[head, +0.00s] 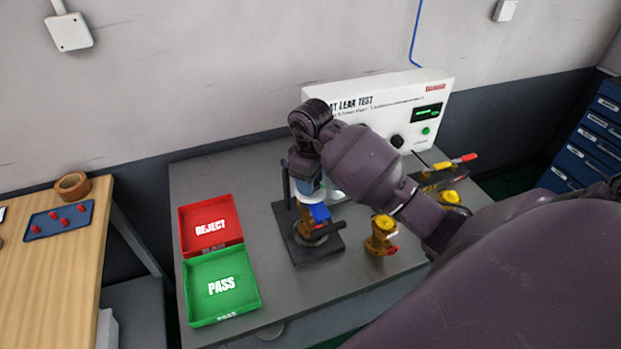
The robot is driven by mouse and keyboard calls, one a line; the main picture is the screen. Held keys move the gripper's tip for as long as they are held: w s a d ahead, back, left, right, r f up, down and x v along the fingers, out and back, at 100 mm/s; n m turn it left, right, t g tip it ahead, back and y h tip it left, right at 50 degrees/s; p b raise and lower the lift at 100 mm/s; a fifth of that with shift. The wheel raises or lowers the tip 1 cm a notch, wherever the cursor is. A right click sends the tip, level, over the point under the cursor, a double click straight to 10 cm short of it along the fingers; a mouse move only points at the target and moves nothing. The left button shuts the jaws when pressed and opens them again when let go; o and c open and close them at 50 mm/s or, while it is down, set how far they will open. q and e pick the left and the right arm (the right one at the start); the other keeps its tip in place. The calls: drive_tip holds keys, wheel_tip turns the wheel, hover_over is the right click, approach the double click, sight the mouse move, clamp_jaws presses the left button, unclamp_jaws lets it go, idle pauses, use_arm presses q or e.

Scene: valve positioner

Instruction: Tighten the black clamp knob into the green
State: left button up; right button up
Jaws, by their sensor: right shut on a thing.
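A black clamp stand (292,240) stands on the grey bench, with a yellow valve (306,222) with a blue handle (320,212) upright in it. My right gripper (308,186) points down at the top of this stand, above the valve. It is shut at the place of the black clamp knob, which is hidden behind the gripper and wrist. A pale green and white patch (335,193) shows just right of the gripper, mostly covered by my arm; no green range can be read. My left gripper is out of view.
A red REJECT tray (226,240) and a green PASS tray (240,300) lie left of the stand. Another yellow valve (381,236) stands to its right. The white leak tester (385,100) stands behind. My right arm crosses the bench's right side.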

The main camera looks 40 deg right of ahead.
drive_tip(key=shift+m, duration=0.3)
idle(0.4)
drive_tip(key=o, duration=0.9)
drive_tip(key=shift+o, duration=0.2)
drive_tip(key=shift+d+r, duration=0.1)
drive_tip(key=shift+r, duration=0.05)
